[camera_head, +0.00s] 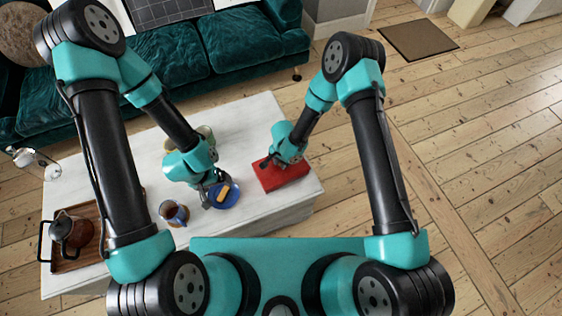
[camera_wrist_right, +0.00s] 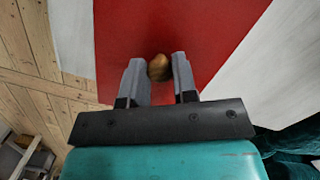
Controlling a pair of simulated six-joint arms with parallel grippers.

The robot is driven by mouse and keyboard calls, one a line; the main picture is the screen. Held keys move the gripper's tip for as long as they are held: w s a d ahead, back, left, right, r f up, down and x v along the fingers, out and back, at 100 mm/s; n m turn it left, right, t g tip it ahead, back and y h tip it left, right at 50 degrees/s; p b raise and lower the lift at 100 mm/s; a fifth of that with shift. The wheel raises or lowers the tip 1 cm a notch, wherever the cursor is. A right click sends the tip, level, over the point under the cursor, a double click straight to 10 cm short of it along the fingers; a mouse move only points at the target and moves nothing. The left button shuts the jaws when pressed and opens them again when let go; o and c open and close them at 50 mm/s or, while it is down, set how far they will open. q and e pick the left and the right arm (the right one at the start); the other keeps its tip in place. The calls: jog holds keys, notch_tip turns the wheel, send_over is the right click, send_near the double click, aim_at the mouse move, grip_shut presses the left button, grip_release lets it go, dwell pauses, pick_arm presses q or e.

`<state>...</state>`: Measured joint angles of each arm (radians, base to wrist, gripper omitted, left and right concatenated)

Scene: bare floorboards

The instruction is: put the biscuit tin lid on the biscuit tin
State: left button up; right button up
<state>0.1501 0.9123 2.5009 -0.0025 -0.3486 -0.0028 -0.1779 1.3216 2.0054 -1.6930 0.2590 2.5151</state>
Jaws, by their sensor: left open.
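The red box-like shape (camera_head: 283,178) on the right part of the white table looks like the biscuit tin with its lid; I cannot make out a seam between the two. In the right wrist view its flat red top (camera_wrist_right: 215,30) fills the middle, with a round brown knob (camera_wrist_right: 159,68). My left gripper (camera_head: 208,190) is open at the left edge of a blue plate (camera_head: 232,201) holding a tan piece (camera_head: 223,193).
A glass of brown drink (camera_head: 174,213) stands left of the plate. A pale greenish object (camera_head: 206,133) is partly hidden behind my left arm. A teal sofa (camera_head: 170,55) borders the table's far side.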

jog(key=o, duration=0.5)
jog(key=shift+r, duration=0.15)
jog(key=shift+w+d+r, duration=0.15)
jog(key=shift+w+r, duration=0.05)
jog(key=shift+r, duration=1.8)
jog(key=shift+w+d+r, duration=0.1)
jog(key=shift+w+r, duration=0.1)
jog(key=shift+r, duration=1.75)
jog(key=shift+w+d+r, duration=0.15)
jog(key=shift+w+r, duration=0.05)
jog(key=shift+r, duration=1.8)
jog(key=s+d+n+y, duration=0.1)
jog(key=s+d, duration=0.4)
jog(key=d, duration=0.2)
jog(key=s+d+n+t+y, duration=0.1)
jog(key=s+d+n, duration=0.1)
jog(key=s+d, duration=0.3)
jog(key=s+d+n+t+y, duration=0.1)
jog(key=s+d+n, duration=0.1)
jog(key=s+d, duration=0.3)
jog(key=shift+s+d+f, duration=0.1)
jog(key=shift+s+d, duration=0.05)
jog(key=shift+d, duration=1.05)
jog(key=shift+s+d+f, duration=0.1)
jog(key=shift+d, duration=1.05)
